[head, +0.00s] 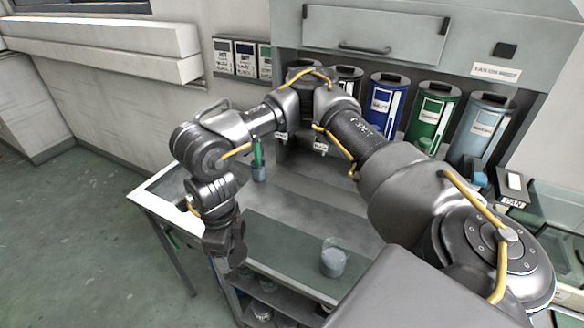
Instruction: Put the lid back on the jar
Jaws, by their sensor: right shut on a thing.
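A clear glass jar (334,258) with a greyish lower part stands upright on the bench's front strip, right of the middle. I see no lid on its top. My right arm comes in from the right, arches over the bench and bends down at the left. Its dark gripper (230,250) points down near the bench's front left edge, left of the jar and apart from it. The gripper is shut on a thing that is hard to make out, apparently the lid. My left gripper is out of view.
A green-topped small container (259,168) stands on the bench behind my right gripper. Blue (385,108), green (432,118) and grey (482,128) canisters line the back under a grey cabinet (375,35). The bench strip between gripper and jar looks clear.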

